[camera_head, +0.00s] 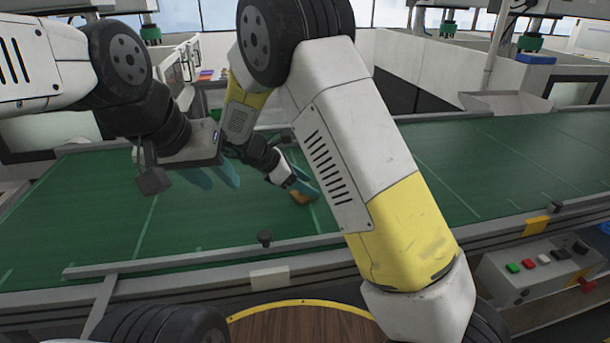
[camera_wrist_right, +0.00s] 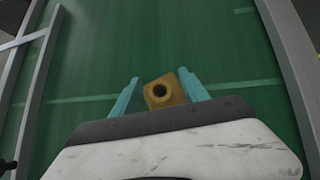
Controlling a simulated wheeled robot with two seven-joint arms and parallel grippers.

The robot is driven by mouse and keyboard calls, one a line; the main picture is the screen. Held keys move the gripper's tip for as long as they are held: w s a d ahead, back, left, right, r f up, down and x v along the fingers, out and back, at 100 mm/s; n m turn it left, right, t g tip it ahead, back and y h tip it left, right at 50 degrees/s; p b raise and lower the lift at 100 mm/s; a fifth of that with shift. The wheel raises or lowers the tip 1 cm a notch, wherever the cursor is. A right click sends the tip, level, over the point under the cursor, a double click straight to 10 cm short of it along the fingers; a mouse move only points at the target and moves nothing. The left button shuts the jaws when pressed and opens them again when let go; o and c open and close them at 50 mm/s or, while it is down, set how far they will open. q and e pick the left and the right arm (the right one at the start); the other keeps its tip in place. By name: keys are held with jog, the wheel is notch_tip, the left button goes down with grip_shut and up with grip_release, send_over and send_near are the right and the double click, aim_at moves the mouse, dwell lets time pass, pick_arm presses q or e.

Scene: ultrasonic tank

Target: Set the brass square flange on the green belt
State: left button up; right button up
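The brass square flange (camera_wrist_right: 164,92), a yellow-brown block with a round dark hole, lies between the two teal fingers of my right gripper (camera_wrist_right: 160,88) in the right wrist view. The flange also shows small in the head view (camera_head: 301,197), at the fingertips of my right gripper (camera_head: 304,187), low over the green belt (camera_head: 110,225). I cannot tell whether the fingers press on it or whether it rests on the belt. My left gripper (camera_head: 212,176) is over the belt further left, its teal fingers apart and empty.
A grey rail (camera_head: 200,260) runs along the belt's near side. A control box with buttons (camera_head: 540,265) stands at the right front. A round brown wooden surface (camera_head: 300,325) with a yellow rim is at the bottom. The belt's right part is clear.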

jog(key=shift+r, duration=0.1)
jog(key=v, duration=1.2)
jog(key=s+d+r+m+g+y, duration=0.25)
jog(key=d+r+m, duration=0.2)
jog(key=d, duration=0.45)
jog(key=s+d+r+m+t+y, duration=0.2)
jog(key=s+d+m+y, duration=0.2)
jog(key=s+d+m, duration=0.2)
jog(key=s+d+r+m+t+y, duration=0.3)
jog(key=s+d+m, duration=0.3)
jog(key=s+m, duration=0.4)
jog(key=shift+s+y, duration=0.55)
jog(key=shift+s, duration=0.65)
jog(key=shift+d, duration=0.1)
